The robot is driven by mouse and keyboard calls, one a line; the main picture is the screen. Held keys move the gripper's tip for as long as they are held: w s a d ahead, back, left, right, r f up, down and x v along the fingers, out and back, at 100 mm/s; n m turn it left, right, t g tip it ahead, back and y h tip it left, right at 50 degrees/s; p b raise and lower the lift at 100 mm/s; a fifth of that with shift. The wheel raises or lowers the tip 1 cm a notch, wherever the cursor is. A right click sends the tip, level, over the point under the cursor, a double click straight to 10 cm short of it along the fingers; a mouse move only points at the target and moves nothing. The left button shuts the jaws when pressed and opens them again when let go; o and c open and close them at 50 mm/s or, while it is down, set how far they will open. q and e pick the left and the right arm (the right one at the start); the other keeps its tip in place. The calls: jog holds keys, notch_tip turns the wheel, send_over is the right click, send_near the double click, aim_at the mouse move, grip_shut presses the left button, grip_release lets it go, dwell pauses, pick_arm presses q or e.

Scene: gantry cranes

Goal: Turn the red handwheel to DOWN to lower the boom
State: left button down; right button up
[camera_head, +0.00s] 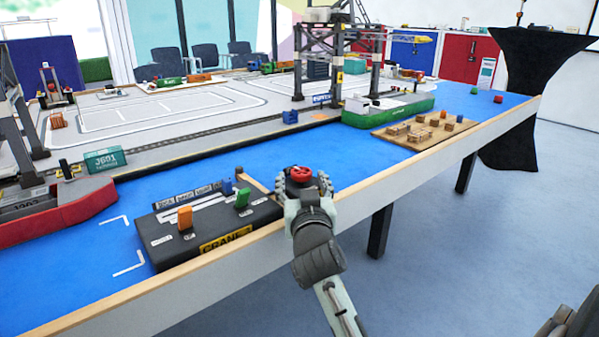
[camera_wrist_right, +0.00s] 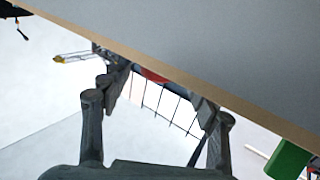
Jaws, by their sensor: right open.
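The red handwheel (camera_head: 299,174) is at the right end of the black control box labelled CRANE (camera_head: 172,256), near the table's front edge. My right gripper (camera_head: 304,184) is open, its fingers on either side of the handwheel in the head view. Whether they touch it, I cannot tell. In the right wrist view the open fingers (camera_wrist_right: 160,95) spread apart, with a sliver of red (camera_wrist_right: 153,75) between them, mostly hidden behind a pale surface. The wheel's DOWN marking is not readable. The boom's position is not clear. My left gripper is not in view.
A red ship (camera_head: 60,216) lies left, a green ship (camera_head: 390,111) behind. A wooden board (camera_head: 425,131) with small crates lies right.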

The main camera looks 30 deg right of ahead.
aim_at(303, 178)
jog(key=x, duration=0.3)
jog(key=shift+s+d+r, duration=0.1)
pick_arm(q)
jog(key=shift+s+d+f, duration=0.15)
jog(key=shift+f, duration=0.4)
pick_arm(e)
jog(key=shift+w+d, duration=0.1)
jog(key=shift+w, duration=0.15)
jog(key=c, duration=1.2)
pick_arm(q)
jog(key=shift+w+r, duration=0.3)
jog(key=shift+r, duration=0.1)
pick_arm(e)
jog(key=shift+o, duration=0.2)
